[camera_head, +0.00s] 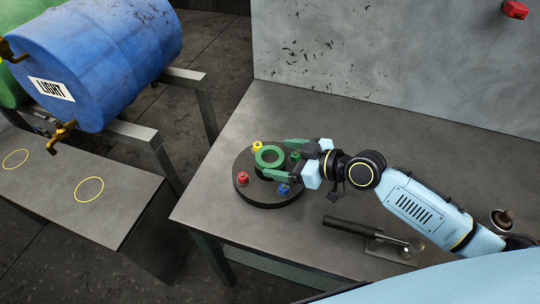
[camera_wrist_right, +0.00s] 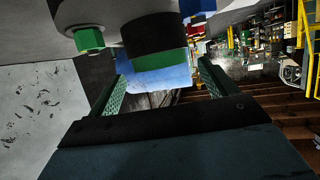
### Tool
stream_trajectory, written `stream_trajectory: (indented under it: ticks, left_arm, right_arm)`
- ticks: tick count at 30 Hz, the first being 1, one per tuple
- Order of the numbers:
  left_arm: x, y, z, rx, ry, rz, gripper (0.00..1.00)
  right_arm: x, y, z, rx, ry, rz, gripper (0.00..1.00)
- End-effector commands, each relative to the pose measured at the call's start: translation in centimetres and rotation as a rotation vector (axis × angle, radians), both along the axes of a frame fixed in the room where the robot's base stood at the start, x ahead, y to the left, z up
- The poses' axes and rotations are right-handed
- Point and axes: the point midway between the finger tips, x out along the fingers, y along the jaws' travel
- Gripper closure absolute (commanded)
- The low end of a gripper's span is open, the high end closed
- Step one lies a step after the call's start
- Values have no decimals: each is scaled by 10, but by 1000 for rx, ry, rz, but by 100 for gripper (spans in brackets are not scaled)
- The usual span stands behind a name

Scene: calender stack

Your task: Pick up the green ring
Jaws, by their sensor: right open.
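The green ring (camera_head: 259,158) lies on top of a dark raised centre on a dark round base (camera_head: 258,198) on the table. In the right wrist view the ring (camera_wrist_right: 160,61) shows as a green band on a black cylinder (camera_wrist_right: 150,36). My right gripper (camera_head: 284,159) is open, with one finger at the far right side of the ring and the other at its near side. In the wrist view the ring lies ahead, between the lines of the two fingers; contact cannot be told. My left gripper is out of view.
Red (camera_head: 242,178), yellow (camera_head: 257,147), blue (camera_head: 283,189) and green (camera_head: 294,156) pegs stand around the base's rim. A dark-handled tool (camera_head: 352,226) lies on the table (camera_head: 330,125) near my right arm.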

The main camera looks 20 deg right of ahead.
Motion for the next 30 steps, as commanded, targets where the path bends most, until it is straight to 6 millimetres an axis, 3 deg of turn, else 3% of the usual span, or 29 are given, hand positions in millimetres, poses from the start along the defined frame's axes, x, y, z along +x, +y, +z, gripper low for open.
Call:
stream_trajectory:
  ticks: [5,13,24,30]
  left_arm:
    - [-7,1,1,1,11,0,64]
    - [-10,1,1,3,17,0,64]
    - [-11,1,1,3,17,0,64]
    - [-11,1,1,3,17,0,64]
  right_arm:
    - [13,14,-8,1,0,0,16]
    - [15,15,-9,-1,0,0,16]
    - [15,15,-9,-1,0,0,63]
    - [15,15,-8,-1,-1,0,63]
